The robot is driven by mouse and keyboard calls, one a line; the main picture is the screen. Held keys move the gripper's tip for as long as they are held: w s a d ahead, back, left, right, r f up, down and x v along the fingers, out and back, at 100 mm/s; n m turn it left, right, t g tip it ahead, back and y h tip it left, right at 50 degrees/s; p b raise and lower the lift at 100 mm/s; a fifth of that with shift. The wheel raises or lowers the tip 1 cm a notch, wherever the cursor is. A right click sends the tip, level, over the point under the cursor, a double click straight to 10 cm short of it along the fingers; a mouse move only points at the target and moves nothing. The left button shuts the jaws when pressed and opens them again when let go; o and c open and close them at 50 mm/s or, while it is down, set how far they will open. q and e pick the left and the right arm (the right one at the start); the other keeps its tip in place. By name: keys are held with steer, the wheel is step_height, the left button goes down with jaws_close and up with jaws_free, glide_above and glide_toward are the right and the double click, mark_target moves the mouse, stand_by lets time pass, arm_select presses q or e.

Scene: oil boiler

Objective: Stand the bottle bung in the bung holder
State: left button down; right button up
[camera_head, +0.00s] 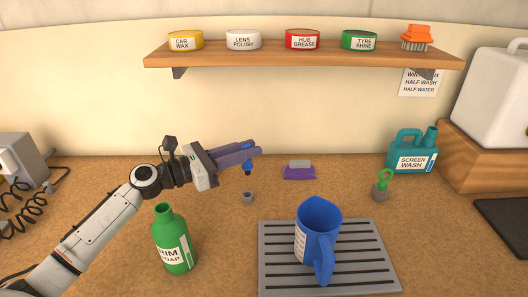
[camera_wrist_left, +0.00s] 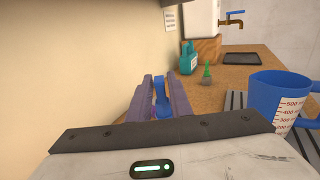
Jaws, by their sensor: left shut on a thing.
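My left gripper (camera_head: 254,149) reaches in from the left and is shut on a small blue bung (camera_head: 248,167). The bung hangs below the fingers, above the counter; in the left wrist view the blue bung (camera_wrist_left: 161,97) shows between the two purple fingers (camera_wrist_left: 160,94). A small grey holder (camera_head: 248,197) stands on the counter below the bung, apart from it. My right gripper is not in view.
A green soap bottle (camera_head: 175,243) with an open neck stands at front left. A blue jug (camera_head: 318,228) stands on the slotted grey tray (camera_head: 270,281). A purple brush (camera_head: 299,171) lies behind, and a teal screen wash bottle (camera_head: 413,153) stands at back right. A shelf (camera_head: 300,56) hangs above.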

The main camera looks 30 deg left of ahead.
mark_target(245, 169)
arm_select(q)
steer(key=shift+w+a+f, duration=0.1)
steer(key=shift+a+f, duration=0.05)
steer(key=shift+f, duration=0.25)
steer(key=shift+w+a+f, duration=0.1)
steer(key=shift+f, duration=0.3)
steer(key=shift+r, duration=0.1)
steer(key=shift+p, duration=0.4)
step_height(245, 169, down, 5)
steer(key=b, duration=0.3)
steer(key=shift+s, duration=0.1)
stand_by(0.5)
steer(key=shift+p, duration=0.3)
steer(key=shift+r, duration=0.1)
stand_by(0.3)
